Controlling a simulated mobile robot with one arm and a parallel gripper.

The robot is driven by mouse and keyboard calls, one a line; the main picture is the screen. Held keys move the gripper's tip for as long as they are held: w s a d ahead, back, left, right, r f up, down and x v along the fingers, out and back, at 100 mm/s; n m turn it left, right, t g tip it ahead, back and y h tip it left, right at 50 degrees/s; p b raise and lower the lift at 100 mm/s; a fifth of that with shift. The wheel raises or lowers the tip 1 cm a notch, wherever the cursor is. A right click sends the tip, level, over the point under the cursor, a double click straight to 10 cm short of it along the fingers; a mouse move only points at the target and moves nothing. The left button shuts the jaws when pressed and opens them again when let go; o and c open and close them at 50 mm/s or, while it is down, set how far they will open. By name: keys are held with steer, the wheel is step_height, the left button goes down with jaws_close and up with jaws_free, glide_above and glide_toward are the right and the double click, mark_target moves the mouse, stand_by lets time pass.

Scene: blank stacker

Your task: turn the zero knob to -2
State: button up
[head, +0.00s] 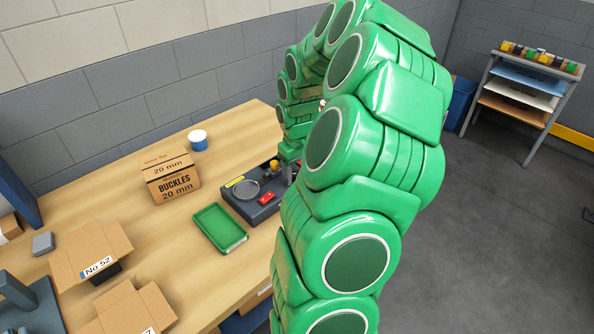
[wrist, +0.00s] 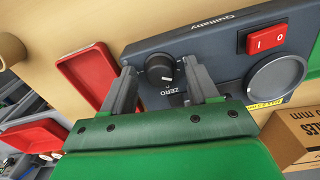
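The zero knob (wrist: 160,70) is a round black knob on the dark grey panel of a device (wrist: 220,62), with an upside-down ZERO label and small white marks beside it in the wrist view. Its exact setting is too small to read. My gripper (wrist: 157,68) is open, with one grey finger on each side of the knob and visible space between. Whether a fingertip touches it I cannot tell.
The device has a red rocker switch (wrist: 268,38) and a round grey plate (wrist: 276,80). A green tray (head: 219,228) lies beside it. A buckles box (head: 171,180) and a blue-and-white tub (head: 198,141) stand behind. Open cartons (head: 88,247) are at left.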

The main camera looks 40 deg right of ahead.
mark_target(297, 173)
step_height(297, 173, up, 6)
steer(key=shift+w+r, duration=0.1)
steer(key=shift+r, duration=0.8)
stand_by(0.3)
steer(key=s+a+r+n, duration=0.1)
steer(key=s+a+r, duration=0.2)
steer(key=a, duration=0.8)
steer(key=s+a+r+n, duration=0.1)
steer(key=s+a+r, duration=0.2)
steer(key=a, duration=0.7)
steer(key=s+a+g, duration=0.1)
steer(key=s+a, duration=0.5)
steer(key=s, duration=0.3)
steer(key=s+a, duration=0.6)
steer(key=s, duration=0.2)
steer(key=shift+s+a+m+g, duration=0.25)
steer(key=shift+s+m+g, duration=0.05)
steer(key=shift+s+g, duration=0.1)
steer(key=shift+w+f, duration=0.1)
